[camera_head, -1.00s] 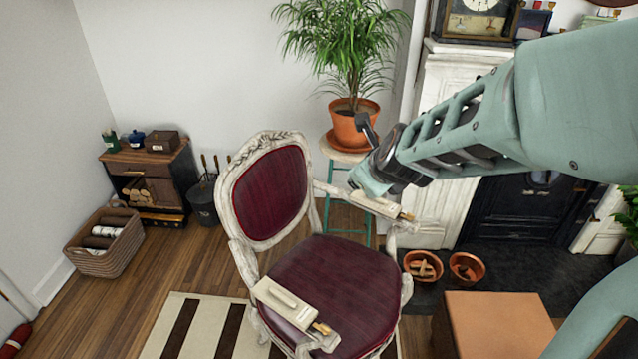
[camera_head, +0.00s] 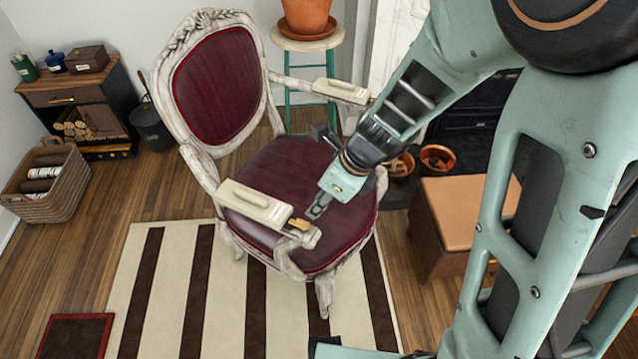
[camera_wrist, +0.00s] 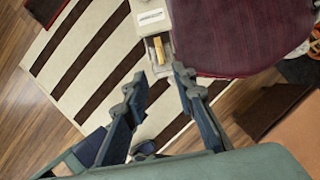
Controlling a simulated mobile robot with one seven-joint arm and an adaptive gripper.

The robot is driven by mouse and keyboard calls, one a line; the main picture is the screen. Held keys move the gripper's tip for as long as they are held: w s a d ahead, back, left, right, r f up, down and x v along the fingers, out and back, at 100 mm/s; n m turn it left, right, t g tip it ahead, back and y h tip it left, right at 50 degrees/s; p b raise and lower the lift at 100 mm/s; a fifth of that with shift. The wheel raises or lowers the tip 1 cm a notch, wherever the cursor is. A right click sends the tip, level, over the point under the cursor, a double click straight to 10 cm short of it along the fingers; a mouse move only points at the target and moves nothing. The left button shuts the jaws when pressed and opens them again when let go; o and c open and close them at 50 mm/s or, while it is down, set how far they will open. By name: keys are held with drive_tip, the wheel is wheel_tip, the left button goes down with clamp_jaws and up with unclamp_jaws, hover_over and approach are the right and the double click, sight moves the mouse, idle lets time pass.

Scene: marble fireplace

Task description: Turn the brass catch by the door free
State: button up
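A cream box (camera_head: 254,204) sits on the chair's near armrest, with a small brass catch (camera_head: 300,224) at its front end. In the wrist view the catch (camera_wrist: 158,50) lies ahead of the gap between my fingertips. My gripper (camera_head: 318,210) is just to the right of this catch in the head view. In the wrist view my gripper (camera_wrist: 160,73) is open, its two fingers apart and nothing held. Whether a fingertip touches the catch, I cannot tell. A second cream box (camera_head: 342,91) is on the far armrest; its catch is not clear. No door is clearly in view.
The carved chair with its dark red seat (camera_head: 300,180) stands partly on a striped rug (camera_head: 180,290). A leather-topped box (camera_head: 452,205) and terracotta pots (camera_head: 437,158) are at right. A plant stand (camera_head: 308,40) is behind.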

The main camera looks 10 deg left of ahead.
sight(303, 221)
drive_tip(key=b+x, duration=0.4)
drive_tip(key=x, duration=0.6)
drive_tip(key=shift+f+b, duration=0.1)
drive_tip(key=shift+b, duration=0.25)
drive_tip(key=shift+c, duration=0.4)
clamp_jaws()
